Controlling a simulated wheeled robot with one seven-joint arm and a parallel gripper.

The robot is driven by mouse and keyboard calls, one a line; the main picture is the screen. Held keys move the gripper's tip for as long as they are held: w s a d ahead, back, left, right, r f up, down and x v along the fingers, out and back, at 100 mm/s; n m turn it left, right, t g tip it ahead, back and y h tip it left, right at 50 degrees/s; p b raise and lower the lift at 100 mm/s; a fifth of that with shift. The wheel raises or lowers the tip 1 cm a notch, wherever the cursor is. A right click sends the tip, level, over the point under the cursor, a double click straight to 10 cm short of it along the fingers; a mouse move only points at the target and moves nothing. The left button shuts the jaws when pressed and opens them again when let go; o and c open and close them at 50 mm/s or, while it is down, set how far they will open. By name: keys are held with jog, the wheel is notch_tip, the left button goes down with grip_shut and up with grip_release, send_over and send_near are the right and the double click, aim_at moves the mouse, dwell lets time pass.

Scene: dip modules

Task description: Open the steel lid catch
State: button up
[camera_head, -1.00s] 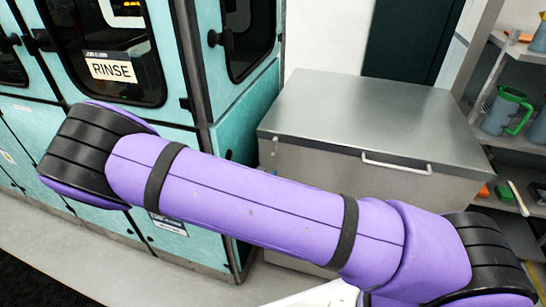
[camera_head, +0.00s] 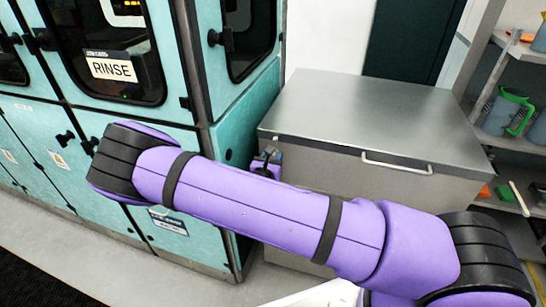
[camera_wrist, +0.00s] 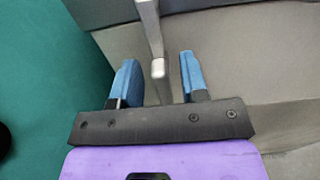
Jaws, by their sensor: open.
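The steel chest (camera_head: 450,190) stands right of the teal cabinet, with its flat grey lid (camera_head: 380,105) closed. The steel lid catch (camera_wrist: 157,68) is a narrow light bar hanging down over the chest front in the wrist view. My gripper (camera_wrist: 158,80) is open, with one blue finger on each side of the catch's lower end. Gaps show between the catch and both fingers, so it is not gripped. In the head view my gripper (camera_head: 268,163) is at the chest's left front corner and largely covers the catch.
The teal cabinet (camera_head: 245,110) stands close on the left of the chest. A white bar handle (camera_head: 397,165) is on the chest front, right of the catch. Shelves with a green-handled jug (camera_head: 508,112) stand at the right.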

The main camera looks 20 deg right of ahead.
jog(key=shift+w+d, duration=0.15)
jog(key=shift+w, duration=0.05)
grip_shut()
